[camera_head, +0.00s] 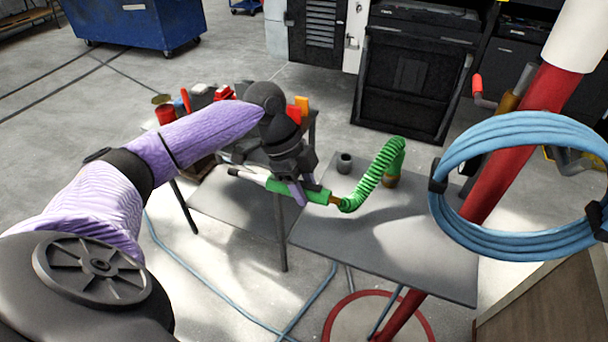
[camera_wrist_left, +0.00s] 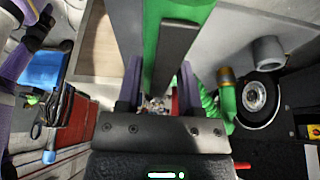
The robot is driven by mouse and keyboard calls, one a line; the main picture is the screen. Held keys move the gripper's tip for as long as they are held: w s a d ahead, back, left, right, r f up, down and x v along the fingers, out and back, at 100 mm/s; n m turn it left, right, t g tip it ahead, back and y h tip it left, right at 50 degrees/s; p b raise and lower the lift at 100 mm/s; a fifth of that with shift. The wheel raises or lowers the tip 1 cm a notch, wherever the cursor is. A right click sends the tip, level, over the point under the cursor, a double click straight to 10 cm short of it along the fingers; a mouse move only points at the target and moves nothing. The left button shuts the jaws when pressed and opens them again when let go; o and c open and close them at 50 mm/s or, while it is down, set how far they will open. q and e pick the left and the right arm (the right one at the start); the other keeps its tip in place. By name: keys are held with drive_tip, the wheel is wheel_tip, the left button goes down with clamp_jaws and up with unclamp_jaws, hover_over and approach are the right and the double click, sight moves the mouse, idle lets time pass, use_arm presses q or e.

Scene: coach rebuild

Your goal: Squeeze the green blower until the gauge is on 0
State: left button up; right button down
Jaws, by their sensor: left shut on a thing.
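The green blower (camera_head: 314,194) is a slim green tool with a pale nozzle pointing left, above the gap between two grey tables. My left gripper (camera_head: 297,188) is shut on its body. In the left wrist view, the green body (camera_wrist_left: 178,14) and a dark lever (camera_wrist_left: 176,48) lie between my purple fingers (camera_wrist_left: 158,92). A round dial-like thing (camera_wrist_left: 256,97) shows in the left wrist view, too small to read.
A dark grey cup (camera_head: 344,162) stands on the right table (camera_head: 440,276). A red post (camera_head: 495,165) with a blue hose coil (camera_head: 452,222) is close on the right. Red boxes and tools crowd the left table. A blue bin (camera_head: 135,22) stands far back.

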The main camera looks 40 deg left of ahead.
use_arm(q)
clamp_jaws()
drive_tip(key=shift+f+b, duration=0.35)
drive_tip(key=shift+f, duration=0.65)
drive_tip(key=shift+o, duration=2.3)
unclamp_jaws()
clamp_jaws()
